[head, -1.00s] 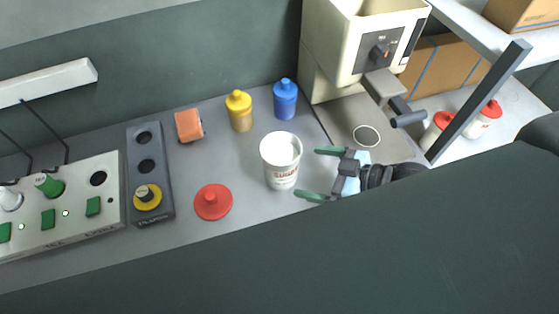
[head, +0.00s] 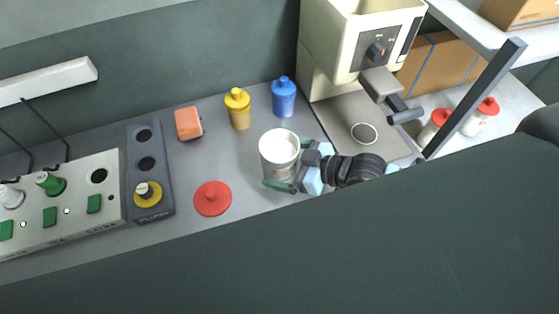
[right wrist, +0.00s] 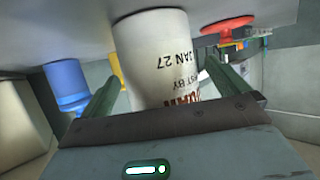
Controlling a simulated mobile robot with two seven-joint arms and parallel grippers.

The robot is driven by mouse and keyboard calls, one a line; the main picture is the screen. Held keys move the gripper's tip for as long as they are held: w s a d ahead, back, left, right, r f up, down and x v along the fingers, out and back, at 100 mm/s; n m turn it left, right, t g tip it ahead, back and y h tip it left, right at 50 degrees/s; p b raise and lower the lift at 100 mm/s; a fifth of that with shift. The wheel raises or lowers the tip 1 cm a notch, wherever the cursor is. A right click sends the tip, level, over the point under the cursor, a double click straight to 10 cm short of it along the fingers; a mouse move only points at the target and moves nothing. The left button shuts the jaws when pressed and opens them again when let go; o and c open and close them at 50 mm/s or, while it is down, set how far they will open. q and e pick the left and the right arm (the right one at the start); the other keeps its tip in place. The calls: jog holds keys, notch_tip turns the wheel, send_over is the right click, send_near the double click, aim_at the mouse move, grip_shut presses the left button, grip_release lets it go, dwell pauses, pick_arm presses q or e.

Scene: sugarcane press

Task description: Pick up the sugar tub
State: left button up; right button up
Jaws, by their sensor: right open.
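The sugar tub is a white open-topped tub (head: 279,152) with red lettering, upright on the grey counter in the head view. It also shows in the right wrist view (right wrist: 158,62), between the two green fingers. My right gripper (head: 292,164) is open around the tub from its right side, one finger on the far side and one on the near side. I cannot tell whether the fingers touch it. A red round lid with a knob (head: 212,198) lies on the counter left of the tub. My left gripper is not in view.
A blue bottle (head: 284,98) and a yellow bottle (head: 238,108) stand behind the tub. An orange block (head: 188,123) and a dark holder (head: 163,200) are to the left. A cream press machine (head: 345,55) stands at the back right.

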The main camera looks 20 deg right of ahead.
aim_at(296, 156)
jog(key=shift+c, duration=0.4)
jog(key=c, duration=1.3)
jog(key=shift+r, duration=0.25)
jog(key=shift+r, duration=1.65)
jog(key=s+a, duration=0.3)
jog(key=s, duration=0.4)
jog(key=s+a+r, duration=0.1)
jog(key=s+a, duration=0.2)
jog(key=s, duration=0.4)
jog(key=shift+s+a+r, duration=0.15)
jog(key=shift+a, duration=0.2)
jog(key=shift+s, duration=0.1)
